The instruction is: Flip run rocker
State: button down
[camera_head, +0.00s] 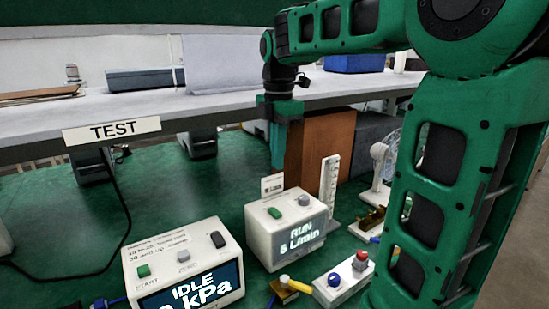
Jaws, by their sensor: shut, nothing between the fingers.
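My gripper (278,165) points down, shut and empty, above the back left part of a white pump box (258,240). A small white tag (272,186) stands just below the fingertips. The box's screen (298,237) reads RUN, 5 L/min. On its top are a green switch (274,212) and a grey knob or button (304,200). No label naming a run rocker is readable, and the green switch's tilt is too small to tell. My gripper looks apart from the switch.
A second white box (155,252) at left shows IDLE and kPa, with a green START button (143,271), a grey ZERO button (183,256) and a black switch (217,240). A small box (340,281) has blue and red buttons. A shelf labelled TEST (112,129) crosses behind.

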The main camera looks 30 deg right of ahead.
aim_at(277, 212)
jog(key=shift+w+d+r, duration=0.1)
jog(key=shift+w+d, duration=0.05)
jog(key=shift+w, duration=0.15)
dwell(0.4)
notch_tip(277, 212, down, 14)
jog(key=shift+s+f, duration=0.1)
dwell(0.8)
